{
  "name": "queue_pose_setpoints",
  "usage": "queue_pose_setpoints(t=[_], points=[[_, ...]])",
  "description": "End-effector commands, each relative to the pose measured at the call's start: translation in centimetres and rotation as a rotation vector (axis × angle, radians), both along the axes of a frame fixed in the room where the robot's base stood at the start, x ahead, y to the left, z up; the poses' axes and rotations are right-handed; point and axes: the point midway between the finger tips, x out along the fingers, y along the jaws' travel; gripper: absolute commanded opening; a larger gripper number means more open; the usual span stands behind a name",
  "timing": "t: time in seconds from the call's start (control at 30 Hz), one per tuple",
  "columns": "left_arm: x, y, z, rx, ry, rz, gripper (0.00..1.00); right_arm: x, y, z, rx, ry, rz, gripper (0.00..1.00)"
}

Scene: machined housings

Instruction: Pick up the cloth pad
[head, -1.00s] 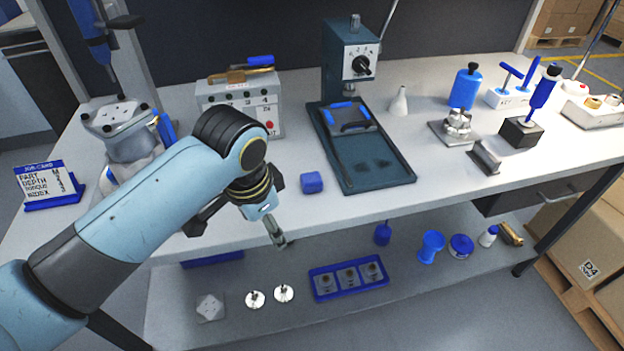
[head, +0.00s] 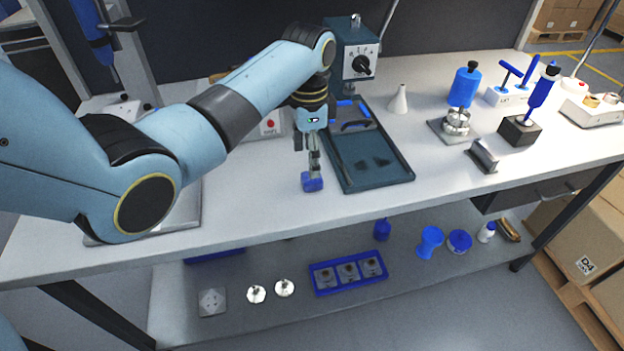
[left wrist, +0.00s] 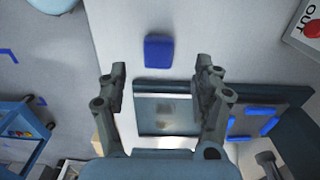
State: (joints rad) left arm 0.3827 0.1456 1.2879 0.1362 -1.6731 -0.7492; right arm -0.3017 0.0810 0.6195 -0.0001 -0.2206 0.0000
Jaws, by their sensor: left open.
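The cloth pad (head: 312,184) is a small blue block-like pad on the pale bench top, left of the dark drill press tray. My left gripper (head: 314,168) points down at it, with its fingertips over the pad's upper part in the head view. In the left wrist view the pad (left wrist: 159,52) lies in line with the gap between the two spread fingers (left wrist: 161,72), with nothing between them. The gripper is open and empty. I cannot tell how high the fingertips are above the pad. My right gripper is in neither view.
The bench's front edge (head: 330,216) is near. A white cone (head: 399,100) stands farther right. A lower shelf holds a blue tray (head: 348,272).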

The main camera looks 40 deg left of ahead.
Motion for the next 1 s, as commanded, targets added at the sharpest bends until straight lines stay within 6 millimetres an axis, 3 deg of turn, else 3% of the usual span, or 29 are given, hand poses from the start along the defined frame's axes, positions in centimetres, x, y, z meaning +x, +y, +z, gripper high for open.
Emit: queue_pose_setpoints(t=[0.37,0.67,1.0], points=[[0.2,-0.5,-4.9,0.0,0.001,0.0,0.67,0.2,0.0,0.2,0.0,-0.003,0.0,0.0],[0.3,-0.5,-5.4,0.0,-0.001,0.0,0.67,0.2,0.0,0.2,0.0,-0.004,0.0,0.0],[0.3,-0.5,-5.4,0.0,-0.001,0.001,0.23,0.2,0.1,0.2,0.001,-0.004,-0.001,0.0]])
